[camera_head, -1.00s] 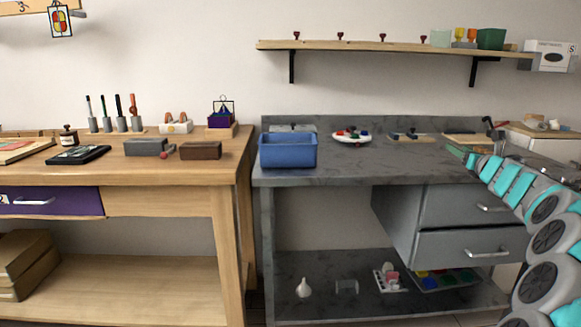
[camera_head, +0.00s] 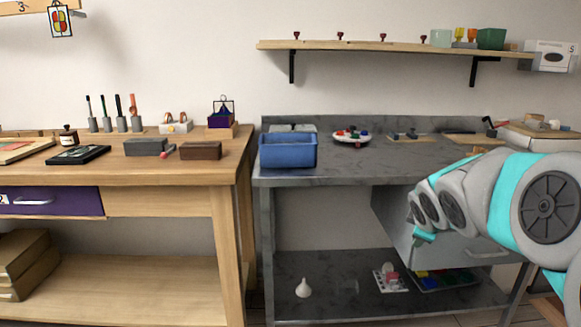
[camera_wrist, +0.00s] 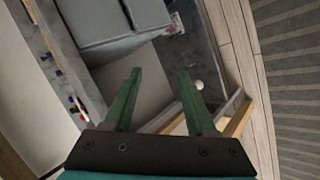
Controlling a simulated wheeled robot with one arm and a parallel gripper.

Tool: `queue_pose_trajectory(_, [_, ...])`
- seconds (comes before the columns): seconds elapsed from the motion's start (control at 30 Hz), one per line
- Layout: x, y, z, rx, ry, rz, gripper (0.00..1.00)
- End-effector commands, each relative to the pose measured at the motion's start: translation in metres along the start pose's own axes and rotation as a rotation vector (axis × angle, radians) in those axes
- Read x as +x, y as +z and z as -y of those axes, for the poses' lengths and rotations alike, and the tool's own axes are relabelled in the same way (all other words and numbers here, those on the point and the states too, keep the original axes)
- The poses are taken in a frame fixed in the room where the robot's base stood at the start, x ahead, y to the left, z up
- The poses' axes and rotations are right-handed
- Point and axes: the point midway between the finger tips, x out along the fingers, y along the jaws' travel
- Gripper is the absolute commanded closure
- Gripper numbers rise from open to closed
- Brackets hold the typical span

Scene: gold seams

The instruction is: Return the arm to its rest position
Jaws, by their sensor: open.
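My gripper (camera_wrist: 158,95) shows in the wrist view with its two green fingers spread apart and nothing between them. Beyond the fingers are the grey bench's drawers (camera_wrist: 95,25) and its lower shelf (camera_wrist: 218,72), seen tilted. In the head view my arm is folded at the right, in front of the grey bench (camera_head: 345,168), and hides part of its drawers. The gripper's fingertips cannot be made out in the head view.
A wooden workbench (camera_head: 130,170) stands at the left. A wall shelf (camera_head: 390,46) is above.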

Motion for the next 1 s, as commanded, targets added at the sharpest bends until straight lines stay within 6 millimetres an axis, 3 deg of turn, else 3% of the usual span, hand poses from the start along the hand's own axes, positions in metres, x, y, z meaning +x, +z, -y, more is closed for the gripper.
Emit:
queue_pose_trajectory(0.03, [-0.012,0.005,0.033,0.071,-0.066,0.03,0.43])
queue_pose_trajectory(0.2, [-0.054,0.03,0.14,0.332,-0.281,0.172,0.43])
queue_pose_trajectory(0.5, [-0.146,0.072,0.307,0.718,-0.584,0.495,0.43])
queue_pose_trajectory(0.6, [-0.171,0.081,0.344,0.803,-0.645,0.585,0.43])
queue_pose_trajectory(0.7, [-0.188,0.086,0.367,0.854,-0.686,0.65,0.43])
queue_pose_trajectory(1.0, [-0.197,0.087,0.378,0.885,-0.707,0.682,0.43])
